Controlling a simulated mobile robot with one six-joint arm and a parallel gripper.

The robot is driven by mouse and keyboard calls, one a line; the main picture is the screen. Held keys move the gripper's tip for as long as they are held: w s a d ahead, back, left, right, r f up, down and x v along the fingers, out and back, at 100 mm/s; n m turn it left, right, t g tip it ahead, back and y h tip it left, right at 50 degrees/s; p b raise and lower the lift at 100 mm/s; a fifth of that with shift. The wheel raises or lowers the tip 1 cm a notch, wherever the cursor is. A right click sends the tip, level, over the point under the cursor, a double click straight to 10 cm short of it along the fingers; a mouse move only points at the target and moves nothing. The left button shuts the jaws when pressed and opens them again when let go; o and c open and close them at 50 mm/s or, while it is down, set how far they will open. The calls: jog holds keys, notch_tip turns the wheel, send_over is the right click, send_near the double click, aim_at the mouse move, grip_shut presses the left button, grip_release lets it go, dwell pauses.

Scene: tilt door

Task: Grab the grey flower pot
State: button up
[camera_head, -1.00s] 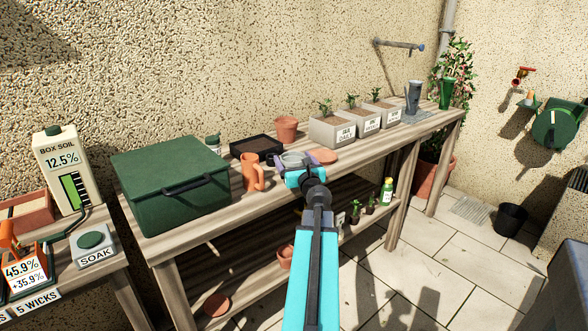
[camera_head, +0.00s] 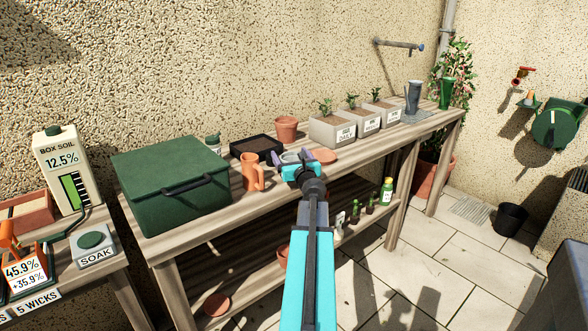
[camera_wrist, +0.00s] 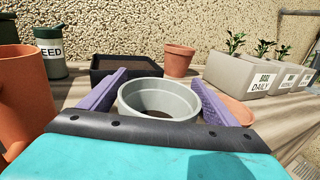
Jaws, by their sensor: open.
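The grey flower pot (camera_wrist: 160,98) stands upright on the wooden bench, a round, open-topped pot with a pale rim and dark inside. In the head view the pot (camera_head: 290,157) is small and partly hidden by my gripper. My gripper (camera_wrist: 159,77) is open, with one purple finger on each side of the pot's upper part. The left finger looks very close to the rim; I cannot tell whether either finger touches it. The pot's lower part is hidden behind the gripper's dark front edge. In the head view my gripper (camera_head: 292,159) is low over the bench.
An orange jug (camera_head: 253,172) stands close on the left and a terracotta saucer (camera_head: 324,156) close on the right. Behind are a black tray (camera_head: 256,148) and a terracotta pot (camera_head: 286,129). Labelled planters (camera_head: 332,131) stand farther right; a green box (camera_head: 172,183) stands left.

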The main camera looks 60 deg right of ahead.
jog(key=c, duration=1.1)
jog(key=shift+r, duration=0.1)
notch_tip(320, 180, up, 10)
jog(key=p, duration=0.3)
